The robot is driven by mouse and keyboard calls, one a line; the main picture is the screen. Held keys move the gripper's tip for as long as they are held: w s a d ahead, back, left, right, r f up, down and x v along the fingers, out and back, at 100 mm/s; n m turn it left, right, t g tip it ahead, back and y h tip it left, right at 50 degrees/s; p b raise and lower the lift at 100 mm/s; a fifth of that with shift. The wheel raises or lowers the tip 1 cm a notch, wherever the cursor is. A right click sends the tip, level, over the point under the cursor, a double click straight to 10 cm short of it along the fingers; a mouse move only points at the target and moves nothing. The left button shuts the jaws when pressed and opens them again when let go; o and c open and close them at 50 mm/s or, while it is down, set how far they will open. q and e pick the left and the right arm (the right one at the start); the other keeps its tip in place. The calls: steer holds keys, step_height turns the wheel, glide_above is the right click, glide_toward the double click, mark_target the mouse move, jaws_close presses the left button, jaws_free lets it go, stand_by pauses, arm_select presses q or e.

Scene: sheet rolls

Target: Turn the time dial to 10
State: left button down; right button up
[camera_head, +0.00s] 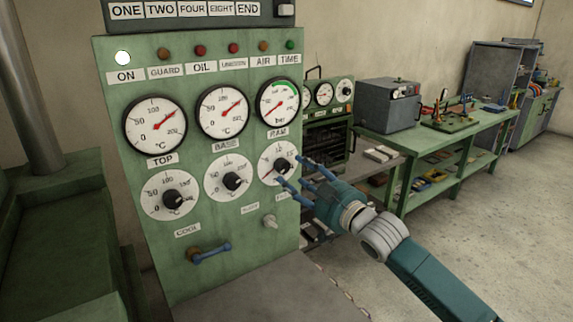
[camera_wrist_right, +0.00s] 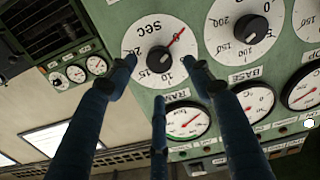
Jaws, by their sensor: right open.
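The time dial (camera_head: 281,163) is a white round face marked in seconds, lowest right on the green control panel (camera_head: 215,265). It also shows in the right wrist view (camera_wrist_right: 142,40), with a black knob (camera_wrist_right: 158,60) at its centre. Its red pointer (camera_wrist_right: 175,38) points up-right in the wrist view, which is upside down; the number at its tip is hard to read. My right gripper (camera_head: 295,172) is open in front of the dial. In the wrist view its fingers (camera_wrist_right: 158,78) spread around the knob, apparently not touching it. My left gripper is not in view.
Two similar dials (camera_head: 169,195) (camera_head: 228,178) sit left of the time dial, with gauges (camera_head: 222,110) above. A green workbench (camera_head: 430,145) stands behind at right.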

mark_target(285, 169)
steer(key=p+x, duration=0.1)
steer(key=x, duration=0.3)
steer(key=shift+w+a+f, duration=0.1)
steer(key=shift+w+a, duration=0.1)
steer(key=shift+w, duration=0.05)
steer(key=shift+w+a, duration=0.25)
steer(key=shift+w, duration=0.1)
steer(key=c, duration=1.1)
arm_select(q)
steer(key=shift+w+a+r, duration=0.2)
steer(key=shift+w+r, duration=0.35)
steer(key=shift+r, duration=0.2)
arm_select(e)
steer(key=shift+f, duration=0.1)
steer(key=shift+c, duration=0.2)
